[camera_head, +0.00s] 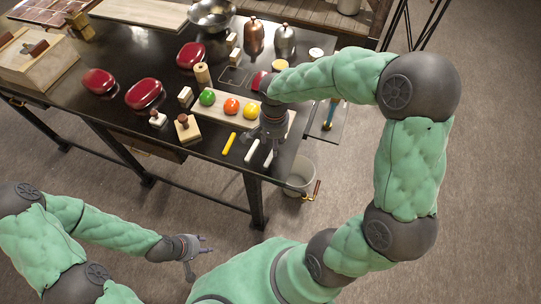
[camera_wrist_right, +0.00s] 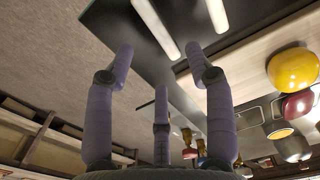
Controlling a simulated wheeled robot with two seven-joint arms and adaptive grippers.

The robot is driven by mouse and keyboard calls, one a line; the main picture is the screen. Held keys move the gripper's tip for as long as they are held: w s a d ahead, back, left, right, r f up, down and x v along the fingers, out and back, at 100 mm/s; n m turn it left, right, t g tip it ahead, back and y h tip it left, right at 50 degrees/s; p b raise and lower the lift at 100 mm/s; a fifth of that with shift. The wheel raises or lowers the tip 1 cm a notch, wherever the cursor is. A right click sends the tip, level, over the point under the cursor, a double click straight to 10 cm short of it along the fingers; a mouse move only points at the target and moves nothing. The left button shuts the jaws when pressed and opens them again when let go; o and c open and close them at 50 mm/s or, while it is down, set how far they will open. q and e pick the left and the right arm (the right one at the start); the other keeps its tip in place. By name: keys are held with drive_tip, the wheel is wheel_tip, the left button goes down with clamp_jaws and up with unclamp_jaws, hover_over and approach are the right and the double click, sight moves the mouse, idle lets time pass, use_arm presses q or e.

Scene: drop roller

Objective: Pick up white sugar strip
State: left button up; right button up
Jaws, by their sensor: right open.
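Two white sugar strips lie side by side on the dark table near its front right corner, a left one (camera_head: 251,150) and a right one (camera_head: 268,159). Both also show at the top of the right wrist view, one long (camera_wrist_right: 157,28) and one cut off by the frame (camera_wrist_right: 217,14). My right gripper (camera_head: 268,141) is above the table just behind the strips. In the wrist view its fingers (camera_wrist_right: 160,54) are spread and empty, with the strips beyond the fingertips. My left gripper (camera_head: 203,251) is open and empty, low in front of the table.
A yellow strip (camera_head: 229,143) lies left of the white ones. A pale board (camera_head: 215,122) behind holds green (camera_head: 207,97), orange (camera_head: 231,106) and yellow (camera_head: 250,111) balls. A stamp (camera_head: 187,127) stands to the left. A white bucket (camera_head: 300,177) is beside the table's corner.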

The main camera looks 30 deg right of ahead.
sight(271, 156)
drive_tip(key=shift+w+f, duration=0.15)
drive_tip(key=shift+f, duration=0.2)
drive_tip(key=shift+f+b, duration=0.65)
drive_tip(key=shift+f, duration=1.95)
drive_tip(key=shift+c, duration=0.3)
clamp_jaws()
